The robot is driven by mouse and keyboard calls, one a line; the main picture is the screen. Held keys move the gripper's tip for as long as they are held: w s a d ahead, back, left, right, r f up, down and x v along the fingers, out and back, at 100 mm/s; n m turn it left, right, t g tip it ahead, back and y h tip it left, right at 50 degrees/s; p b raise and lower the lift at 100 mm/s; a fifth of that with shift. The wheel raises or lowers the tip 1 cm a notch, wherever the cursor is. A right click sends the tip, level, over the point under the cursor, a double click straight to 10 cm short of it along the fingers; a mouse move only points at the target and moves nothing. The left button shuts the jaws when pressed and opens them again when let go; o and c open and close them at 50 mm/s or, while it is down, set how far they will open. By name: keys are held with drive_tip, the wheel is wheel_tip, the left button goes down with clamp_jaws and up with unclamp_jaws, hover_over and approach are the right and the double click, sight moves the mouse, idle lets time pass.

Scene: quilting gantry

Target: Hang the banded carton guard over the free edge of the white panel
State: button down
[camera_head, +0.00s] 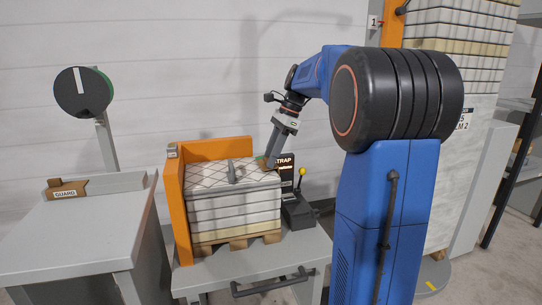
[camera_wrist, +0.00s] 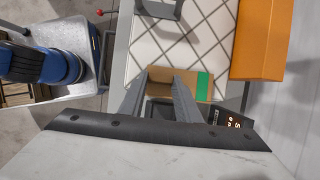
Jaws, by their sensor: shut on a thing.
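The banded carton guard (camera_wrist: 160,84) is a small brown piece with a green band (camera_wrist: 204,86), between the fingers of my gripper (camera_wrist: 163,80). My gripper, also in the head view (camera_head: 271,163), is shut on it and points down. The guard is at the right edge of the white panel (camera_head: 205,173), the cross-lined top of the white stack; that top fills the upper middle of the wrist view (camera_wrist: 160,45). My fingers hide part of the guard. I cannot tell whether it straddles the edge or rests against it.
An orange frame (camera_head: 173,205) stands along the stack's left and back. A grey block (camera_head: 232,172) sits on the panel. A strap unit (camera_head: 298,212) with a yellow-knobbed lever stands close right of the stack. Another brown guard (camera_head: 68,190) lies on the left grey table (camera_head: 75,235).

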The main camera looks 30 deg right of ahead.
drive_tip(key=c, duration=1.2)
unclamp_jaws()
drive_tip(key=shift+r, duration=0.1)
drive_tip(key=v, duration=1.7)
drive_tip(key=shift+d, duration=0.15)
drive_tip(key=shift+s, duration=0.1)
